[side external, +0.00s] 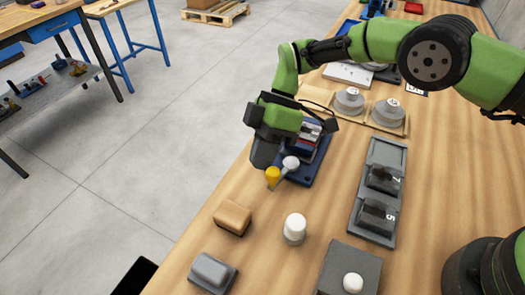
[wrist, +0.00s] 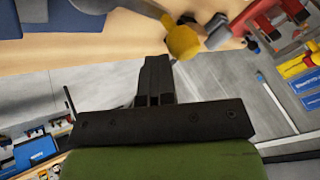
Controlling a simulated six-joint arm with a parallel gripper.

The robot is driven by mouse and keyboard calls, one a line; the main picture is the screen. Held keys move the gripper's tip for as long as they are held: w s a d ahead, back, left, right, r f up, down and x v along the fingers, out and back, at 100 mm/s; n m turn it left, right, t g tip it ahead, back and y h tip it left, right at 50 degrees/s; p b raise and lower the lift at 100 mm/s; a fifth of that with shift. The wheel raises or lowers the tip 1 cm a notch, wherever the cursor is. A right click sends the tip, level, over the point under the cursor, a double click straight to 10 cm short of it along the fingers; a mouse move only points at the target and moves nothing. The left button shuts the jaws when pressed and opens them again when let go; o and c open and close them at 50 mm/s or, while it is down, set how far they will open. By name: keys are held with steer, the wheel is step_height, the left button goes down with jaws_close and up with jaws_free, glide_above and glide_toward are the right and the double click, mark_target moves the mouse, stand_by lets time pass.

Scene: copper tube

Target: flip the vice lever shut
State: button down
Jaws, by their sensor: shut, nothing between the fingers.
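The vice (side external: 305,158) has a dark blue base and stands near the table's left edge, partly hidden behind my gripper. Its grey lever has a yellow knob (side external: 273,176) that points toward the front left. In the wrist view the yellow knob (wrist: 183,40) sits at the end of the grey lever (wrist: 142,8), just above and right of my fingertips. My gripper (side external: 263,157) is shut and empty, with its fingers pointing down beside the knob. In the wrist view my gripper (wrist: 157,64) shows its fingers together. I cannot tell whether they touch the knob.
A tan block (side external: 232,218), a white cylinder (side external: 294,228) and a grey block (side external: 212,271) stand in front of the vice. A grey tray (side external: 386,150) with dark blocks lies to the right. Round grey weights (side external: 350,101) stand behind. The table's left edge is close.

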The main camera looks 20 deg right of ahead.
steer(key=shift+d, duration=0.1)
steer(key=v, duration=0.9)
steer(key=shift+w+r, duration=0.2)
steer(key=shift+r, duration=0.15)
steer(key=shift+d, duration=0.1)
